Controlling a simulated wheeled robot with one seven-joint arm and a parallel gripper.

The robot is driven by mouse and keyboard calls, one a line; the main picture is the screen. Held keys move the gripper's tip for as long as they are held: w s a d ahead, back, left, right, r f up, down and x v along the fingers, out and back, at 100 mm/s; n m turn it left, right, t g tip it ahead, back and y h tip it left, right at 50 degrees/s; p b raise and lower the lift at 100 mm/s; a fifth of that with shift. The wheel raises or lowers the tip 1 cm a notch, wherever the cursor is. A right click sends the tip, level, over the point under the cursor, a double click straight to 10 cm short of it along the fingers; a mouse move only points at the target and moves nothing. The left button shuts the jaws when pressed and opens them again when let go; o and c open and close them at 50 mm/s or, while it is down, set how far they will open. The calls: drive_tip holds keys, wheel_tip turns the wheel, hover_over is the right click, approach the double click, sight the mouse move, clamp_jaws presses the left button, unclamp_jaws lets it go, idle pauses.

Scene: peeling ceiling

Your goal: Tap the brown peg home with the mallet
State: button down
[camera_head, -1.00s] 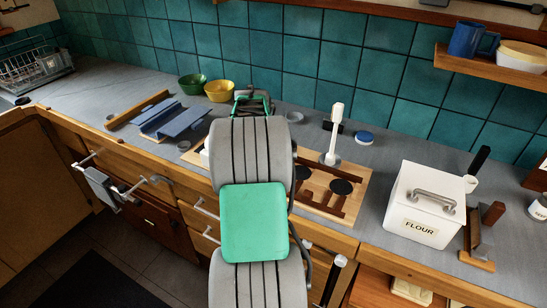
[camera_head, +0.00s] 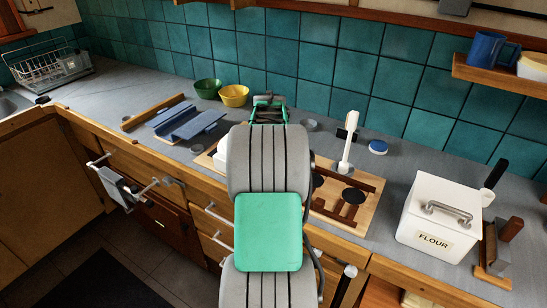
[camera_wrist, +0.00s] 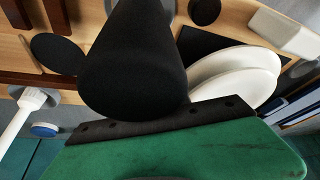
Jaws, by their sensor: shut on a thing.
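My gripper (camera_head: 268,104) is mostly hidden behind my own arm in the head view; its green and black part shows above the arm. In the wrist view a large black tapering shape stands close in front of the green palm. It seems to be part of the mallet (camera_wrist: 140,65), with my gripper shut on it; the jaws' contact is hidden. A light wooden board (camera_head: 318,222) with brown bars and dark round pads lies beyond my arm. Brown bars (camera_wrist: 57,16) also show at upper left in the wrist view. I cannot single out the brown peg among them.
A white-handled tool (camera_head: 347,145) stands upright behind the board, near a blue-lidded thing (camera_head: 378,147). The white flour box (camera_head: 410,225) stands at right. A blue rack (camera_head: 190,125) and green (camera_head: 208,89) and yellow (camera_head: 234,95) bowls stand at left. White rounded pieces (camera_wrist: 250,62) lie beside the black shape.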

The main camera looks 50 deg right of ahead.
drive_tip(key=shift+f, duration=0.15)
drive_tip(key=shift+f+b, duration=0.35)
drive_tip(key=shift+f, duration=0.4)
drive_tip(key=c, duration=1.1)
unclamp_jaws()
drive_tip(key=shift+s, duration=0.1)
drive_tip(key=shift+f, duration=0.1)
